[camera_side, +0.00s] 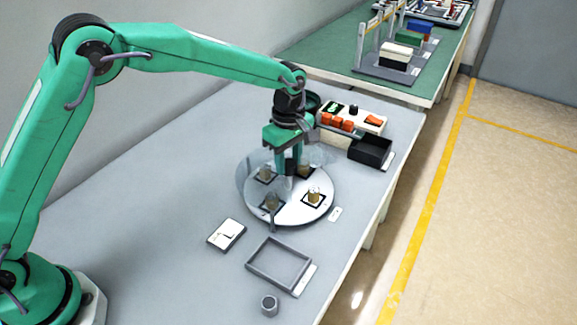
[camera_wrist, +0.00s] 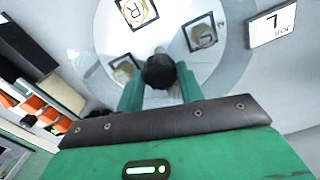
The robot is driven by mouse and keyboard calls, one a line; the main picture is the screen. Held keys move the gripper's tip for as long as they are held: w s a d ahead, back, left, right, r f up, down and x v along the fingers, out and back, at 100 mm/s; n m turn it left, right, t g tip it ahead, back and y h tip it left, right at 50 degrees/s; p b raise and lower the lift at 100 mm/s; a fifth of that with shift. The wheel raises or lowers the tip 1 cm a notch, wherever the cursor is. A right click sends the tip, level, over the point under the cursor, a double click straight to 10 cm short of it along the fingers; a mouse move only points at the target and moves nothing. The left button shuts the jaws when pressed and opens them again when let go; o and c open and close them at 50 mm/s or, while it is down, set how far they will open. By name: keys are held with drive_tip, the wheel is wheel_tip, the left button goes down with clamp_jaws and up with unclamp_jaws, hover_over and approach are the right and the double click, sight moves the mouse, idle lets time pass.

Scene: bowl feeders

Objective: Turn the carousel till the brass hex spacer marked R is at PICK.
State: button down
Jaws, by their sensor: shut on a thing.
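The round carousel (camera_side: 290,216) lies on the grey bench with several brass spacers on dark-framed square seats. My gripper (camera_side: 289,170) points down over its middle; in the wrist view (camera_wrist: 160,85) its green fingers are shut on a dark round knob (camera_wrist: 159,71). One spacer (camera_side: 313,195) stands in the bright, uncovered sector at the lower right. In the wrist view, a spacer with what looks like an R (camera_wrist: 131,10) is in the white sector, cut by the top edge. Other spacers (camera_wrist: 202,36) sit under the smoky clear cover. A small label (camera_side: 335,214) beside the carousel is unreadable.
A job card (camera_side: 226,233), an empty grey tray (camera_side: 278,265) and a small grey cylinder (camera_side: 269,304) lie at the front. A black bin (camera_side: 370,150) and orange blocks (camera_side: 337,122) stand behind right. Bench between tray and carousel is clear.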

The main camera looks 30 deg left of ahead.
idle(0.5)
drive_tip(key=c, duration=0.9)
unclamp_jaws()
drive_tip(key=shift+r, duration=0.15)
drive_tip(key=shift+r, duration=3.8)
